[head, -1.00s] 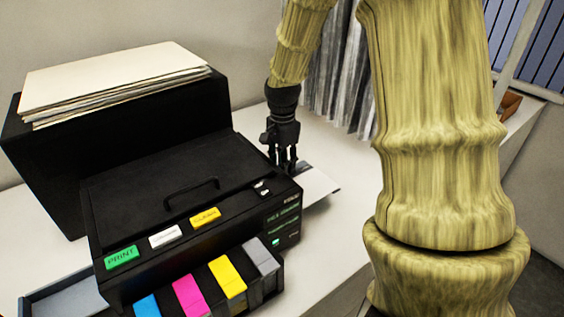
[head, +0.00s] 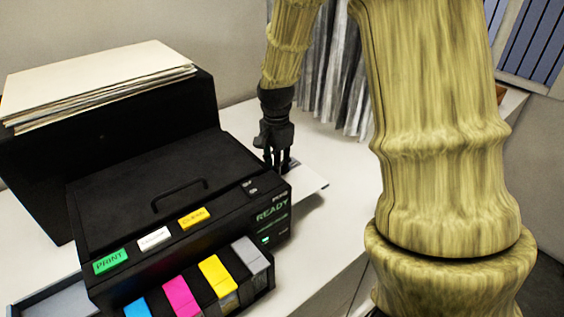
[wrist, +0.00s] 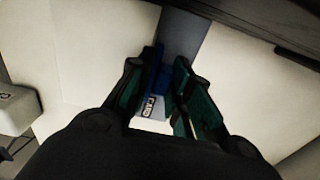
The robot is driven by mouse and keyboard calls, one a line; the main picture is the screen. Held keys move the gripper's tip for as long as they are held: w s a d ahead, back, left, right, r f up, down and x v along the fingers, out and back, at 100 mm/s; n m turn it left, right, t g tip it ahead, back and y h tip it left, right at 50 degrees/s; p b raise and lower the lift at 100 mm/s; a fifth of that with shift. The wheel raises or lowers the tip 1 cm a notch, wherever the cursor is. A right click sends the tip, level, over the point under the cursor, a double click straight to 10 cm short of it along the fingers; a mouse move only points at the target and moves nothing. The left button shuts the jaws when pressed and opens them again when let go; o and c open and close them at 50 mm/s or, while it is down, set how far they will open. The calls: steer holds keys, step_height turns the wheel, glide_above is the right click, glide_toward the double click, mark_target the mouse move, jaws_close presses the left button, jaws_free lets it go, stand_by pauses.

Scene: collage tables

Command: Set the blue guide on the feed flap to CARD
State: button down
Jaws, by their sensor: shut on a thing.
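The black printer (head: 150,195) stands on the white table, with its pale feed flap (head: 311,184) sticking out on its right side. My gripper (head: 279,166) points down over the flap, close to the printer's side. In the wrist view the fingers (wrist: 168,68) have green pads and are shut on the blue guide (wrist: 157,72), which is partly hidden between them. A white label with dark letters (wrist: 152,106) shows beside the guide; it is partly covered and seems to read CARD. A dark grey strip (wrist: 183,36) runs beyond the fingertips.
Ink cartridges stand at the printer's front, below PRINT (head: 111,261) and other buttons. The screen (head: 271,212) reads READY. A black box (head: 110,125) with stacked paper (head: 95,80) is behind. Grey hanging sheets (head: 335,80) are behind my arm. Bare table (head: 325,235) lies right of the printer.

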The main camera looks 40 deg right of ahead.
steer(key=c, duration=1.4)
jaws_free()
steer(key=shift+c, duration=0.2)
steer(key=shift+r, duration=0.1)
step_height(320, 180, up, 12)
